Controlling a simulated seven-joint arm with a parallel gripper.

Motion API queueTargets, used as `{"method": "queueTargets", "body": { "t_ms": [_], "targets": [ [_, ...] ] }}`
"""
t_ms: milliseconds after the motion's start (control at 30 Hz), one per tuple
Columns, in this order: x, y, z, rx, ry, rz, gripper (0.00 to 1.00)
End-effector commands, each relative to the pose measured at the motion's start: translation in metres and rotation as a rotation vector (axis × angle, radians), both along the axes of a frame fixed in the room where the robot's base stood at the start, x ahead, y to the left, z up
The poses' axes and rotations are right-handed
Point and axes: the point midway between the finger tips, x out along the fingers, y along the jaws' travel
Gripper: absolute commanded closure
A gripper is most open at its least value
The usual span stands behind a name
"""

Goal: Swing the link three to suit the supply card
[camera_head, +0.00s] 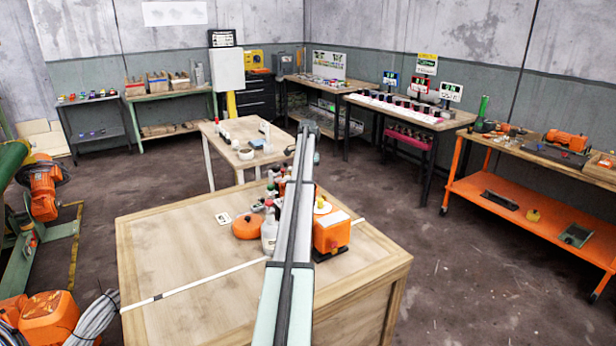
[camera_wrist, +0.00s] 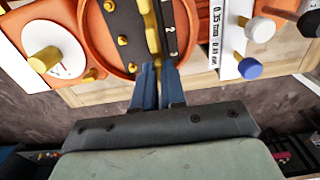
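In the wrist view a round orange unit (camera_wrist: 104,70) carries a dark plate (camera_wrist: 120,28) with yellow studs and a strip marked with numerals. A yellow bar-like link (camera_wrist: 148,12) runs down it, and I cannot tell if it is link three. My gripper (camera_wrist: 158,68) has two blue fingers close together at the link's near end. The tips hide that end, so contact is unclear. A white panel (camera_wrist: 214,38) with small print stands right of the unit. In the head view a white card (camera_head: 223,218) lies on the wooden bench, its print too small to read.
A white dial with a yellow knob (camera_wrist: 44,60) lies left; white (camera_wrist: 259,29) and blue (camera_wrist: 249,69) knobs lie right. On the bench (camera_head: 170,250) stand a white bottle (camera_head: 269,232) and an orange box (camera_head: 331,232). The bench's left part is mostly clear.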

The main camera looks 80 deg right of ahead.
Motion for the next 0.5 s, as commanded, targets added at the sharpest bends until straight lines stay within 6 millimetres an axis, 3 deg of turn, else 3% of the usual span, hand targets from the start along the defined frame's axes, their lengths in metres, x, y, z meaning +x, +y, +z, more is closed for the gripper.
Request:
{"method": "queueTargets", "body": {
  "t_ms": [100, 367, 500],
  "targets": [
    [0.000, 0.000, 0.000, 0.000, 0.000, 0.000, 0.80],
    [0.000, 0.000, 0.001, 0.000, 0.000, 0.001, 0.80],
    [0.000, -0.001, 0.011, -0.001, 0.000, 0.001, 0.80]
  ]
}}
